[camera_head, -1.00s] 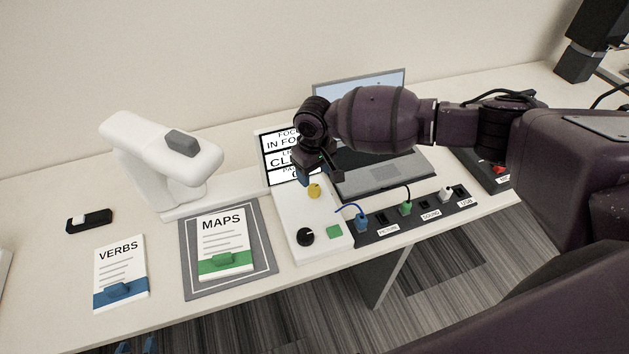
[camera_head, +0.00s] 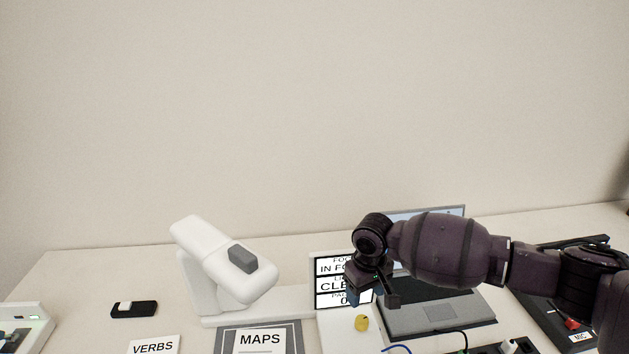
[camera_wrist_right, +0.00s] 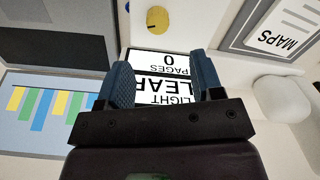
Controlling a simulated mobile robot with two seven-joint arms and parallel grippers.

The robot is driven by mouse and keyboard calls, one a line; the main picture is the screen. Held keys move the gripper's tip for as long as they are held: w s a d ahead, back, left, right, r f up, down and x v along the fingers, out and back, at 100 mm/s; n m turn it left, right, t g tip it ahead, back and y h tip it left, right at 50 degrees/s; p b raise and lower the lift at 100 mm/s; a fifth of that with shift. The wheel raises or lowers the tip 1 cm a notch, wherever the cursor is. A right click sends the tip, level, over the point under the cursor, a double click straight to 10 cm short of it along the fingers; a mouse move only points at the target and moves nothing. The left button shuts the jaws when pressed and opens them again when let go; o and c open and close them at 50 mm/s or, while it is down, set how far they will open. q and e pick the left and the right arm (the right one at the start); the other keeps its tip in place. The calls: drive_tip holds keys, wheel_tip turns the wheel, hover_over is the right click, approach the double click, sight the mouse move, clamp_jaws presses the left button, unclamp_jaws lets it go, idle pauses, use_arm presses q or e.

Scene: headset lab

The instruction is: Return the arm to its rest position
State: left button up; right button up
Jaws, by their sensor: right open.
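My right arm reaches in from the right in the head view. Its gripper (camera_head: 374,296) hangs above the table in front of the status screen (camera_head: 330,281), beside the laptop (camera_head: 436,309). In the right wrist view the two blue fingers of the right gripper (camera_wrist_right: 164,82) stand apart with nothing between them. The screen's upside-down text (camera_wrist_right: 165,69) shows behind them. A yellow knob (camera_head: 361,323) sits just below the gripper in the head view, apart from it; it also shows in the wrist view (camera_wrist_right: 157,19). My left gripper is not in view.
A white document camera (camera_head: 216,262) with a grey block stands left of the screen. The MAPS booklet (camera_head: 259,341) and VERBS booklet (camera_head: 154,346) lie in front, cut off by the frame. The wall behind is bare.

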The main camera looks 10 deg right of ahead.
drive_tip(key=s+a+f, duration=0.1)
drive_tip(key=s+a, duration=0.1)
drive_tip(key=s, duration=0.1)
drive_tip(key=s+a+f+n+y, duration=0.1)
drive_tip(key=s+a+f, duration=0.1)
drive_tip(key=s, duration=0.2)
drive_tip(key=s+a+f+n+y, duration=0.1)
drive_tip(key=s+a+f, duration=0.1)
drive_tip(key=s+a, duration=0.1)
drive_tip(key=shift+s, duration=0.15)
drive_tip(key=s+a+t+y, duration=0.1)
drive_tip(key=s+a+y, duration=0.1)
drive_tip(key=s, duration=0.5)
drive_tip(key=s+d+r+m+t+h, duration=0.3)
drive_tip(key=s+d+m+h, duration=0.25)
drive_tip(key=s+d, duration=1.2)
drive_tip(key=w+d+f+t+y, duration=0.1)
drive_tip(key=w+d+f+t, duration=0.1)
drive_tip(key=w+f+t, duration=0.5)
drive_tip(key=shift+w+d+f+t, duration=0.25)
drive_tip(key=shift+w+f, duration=0.35)
drive_tip(key=shift+f, duration=1)
drive_tip(key=shift+a, duration=0.1)
idle(0.4)
